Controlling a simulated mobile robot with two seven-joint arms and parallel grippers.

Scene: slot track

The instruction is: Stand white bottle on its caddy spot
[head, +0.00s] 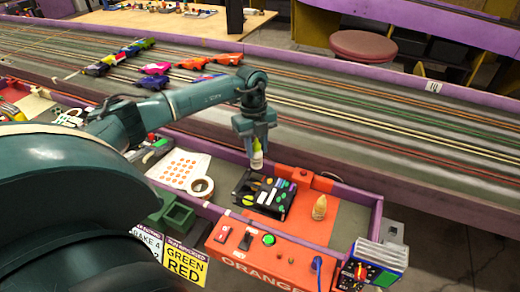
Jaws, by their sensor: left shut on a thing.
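My left gripper (257,146) comes in from the left and points down. It is shut on the white bottle (257,161), which hangs upright below the fingers; its upper part looks yellow-green and is partly covered by them. Below and slightly right of the bottle is a black caddy-like tray (249,188) with several coloured pieces on it. The bottle's base appears just above the tray's far edge; I cannot tell the exact gap or which spot is the bottle's. My right gripper is not in view.
The tray sits on an orange panel and grey shelf inside a purple-edged box. A tape roll (201,187) and dotted sheet (176,166) lie left, a tan pear-shaped object (320,207) right. Behind runs the slot track (390,130) with several toy cars. Bare grey shelf (350,224) shows at right.

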